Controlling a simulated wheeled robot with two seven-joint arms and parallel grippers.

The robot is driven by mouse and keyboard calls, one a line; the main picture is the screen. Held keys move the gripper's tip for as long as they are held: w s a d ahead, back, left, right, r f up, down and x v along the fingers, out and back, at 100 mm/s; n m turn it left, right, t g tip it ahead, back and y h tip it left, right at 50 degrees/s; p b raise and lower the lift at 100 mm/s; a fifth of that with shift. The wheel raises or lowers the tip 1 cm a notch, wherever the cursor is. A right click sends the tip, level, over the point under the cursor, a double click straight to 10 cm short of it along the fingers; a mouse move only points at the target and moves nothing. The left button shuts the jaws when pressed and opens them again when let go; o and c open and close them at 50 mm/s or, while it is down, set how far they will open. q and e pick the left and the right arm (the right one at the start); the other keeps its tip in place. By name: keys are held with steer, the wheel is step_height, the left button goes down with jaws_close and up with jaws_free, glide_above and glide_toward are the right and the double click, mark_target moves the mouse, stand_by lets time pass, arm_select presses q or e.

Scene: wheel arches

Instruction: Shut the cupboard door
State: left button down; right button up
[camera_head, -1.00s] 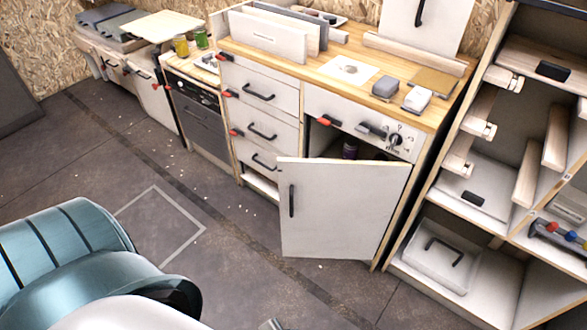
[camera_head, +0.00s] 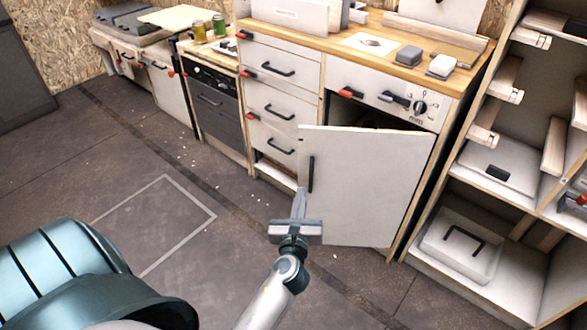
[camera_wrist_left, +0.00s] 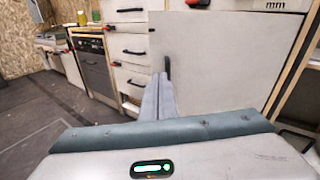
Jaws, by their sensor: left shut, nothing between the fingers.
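The white cupboard door (camera_head: 370,185) stands ajar under the wooden worktop, with a dark gap above its top edge. Its black vertical handle (camera_head: 311,174) is near its left edge. My left gripper (camera_head: 299,194) is shut and empty, its fingertips at the door's lower left edge, just below the handle. I cannot tell whether they touch the door. In the left wrist view the closed fingers (camera_wrist_left: 158,97) point at the door (camera_wrist_left: 215,65), just below the handle (camera_wrist_left: 167,66). My right gripper is not in view.
A drawer stack (camera_head: 272,98) stands left of the cupboard, and an open shelf unit (camera_head: 480,255) stands close on its right. A control panel with a knob (camera_head: 420,106) is above the door. The floor (camera_head: 130,190) to the left is clear.

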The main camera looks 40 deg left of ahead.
arm_select(q)
steer(key=shift+s+a+r+m+y, duration=0.15)
steer(key=shift+a+r+m+y, duration=0.15)
steer(key=shift+r, duration=0.3)
steer(key=shift+s+a+r+m+y, duration=0.15)
steer(key=shift+a+r+m+y, duration=0.1)
steer(key=shift+r, duration=0.3)
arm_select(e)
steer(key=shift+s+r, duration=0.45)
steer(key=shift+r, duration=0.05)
arm_select(q)
steer(key=shift+w, duration=0.1)
glide_toward(301, 149)
steer(key=x, duration=0.5)
steer(key=shift+b, duration=0.4)
steer(key=shift+w+a+f, duration=0.1)
steer(key=shift+w+a, duration=0.35)
steer(key=shift+w, duration=0.1)
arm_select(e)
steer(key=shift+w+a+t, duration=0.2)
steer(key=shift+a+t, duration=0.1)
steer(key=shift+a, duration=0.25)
arm_select(q)
steer(key=shift+w, duration=0.15)
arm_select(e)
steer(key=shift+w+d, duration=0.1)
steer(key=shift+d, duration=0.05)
